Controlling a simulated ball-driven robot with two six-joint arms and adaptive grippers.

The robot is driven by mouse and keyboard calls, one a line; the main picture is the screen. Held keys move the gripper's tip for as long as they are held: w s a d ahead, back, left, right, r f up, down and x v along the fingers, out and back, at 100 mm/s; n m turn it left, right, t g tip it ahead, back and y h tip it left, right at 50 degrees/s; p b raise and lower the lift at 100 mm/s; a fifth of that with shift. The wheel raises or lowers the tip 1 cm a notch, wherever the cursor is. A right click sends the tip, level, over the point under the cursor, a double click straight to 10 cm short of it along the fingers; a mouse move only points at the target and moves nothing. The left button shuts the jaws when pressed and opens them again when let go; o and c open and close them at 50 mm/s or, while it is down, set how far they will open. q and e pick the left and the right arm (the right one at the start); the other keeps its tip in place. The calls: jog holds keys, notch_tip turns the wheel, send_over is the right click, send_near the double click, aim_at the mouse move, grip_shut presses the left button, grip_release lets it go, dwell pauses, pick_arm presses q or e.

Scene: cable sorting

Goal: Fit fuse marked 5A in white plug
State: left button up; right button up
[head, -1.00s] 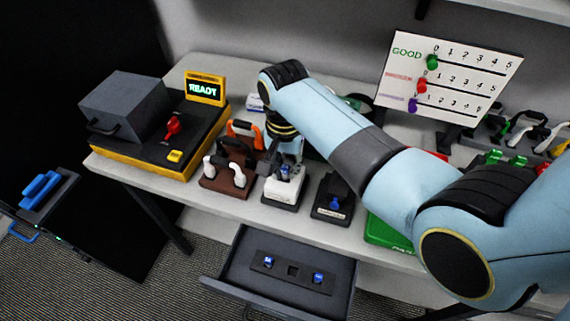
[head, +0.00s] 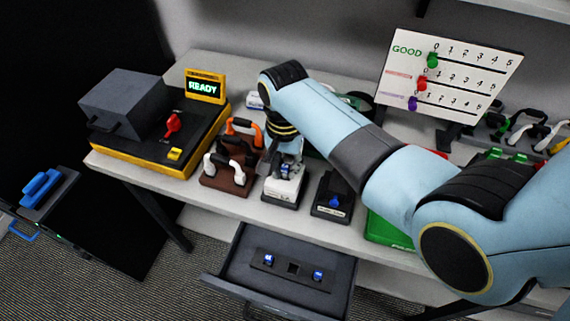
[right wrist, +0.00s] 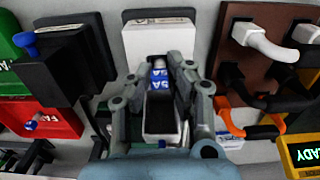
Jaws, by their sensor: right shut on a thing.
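The white plug (head: 284,188) sits on a dark stand on the table; it also shows in the right wrist view (right wrist: 158,41). My right gripper (right wrist: 161,72) is over the plug and shut on a blue and white fuse (right wrist: 159,74) marked 5A. In the head view the blue of this fuse (head: 285,168) shows at the top of the plug. I cannot tell whether the fuse is seated or just above its slot. My left gripper is not in view.
A brown rack (head: 226,179) with handles stands left of the plug, and a black plug (head: 333,194) stands right. The open drawer (head: 322,294) below holds two blue fuses (head: 269,259). A console (head: 205,87) reads READY. A scoring board (head: 451,75) stands behind.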

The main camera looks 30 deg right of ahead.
jog(key=shift+f, duration=0.1)
dwell(0.3)
jog(key=o, duration=1.4)
jog(key=shift+r, duration=4)
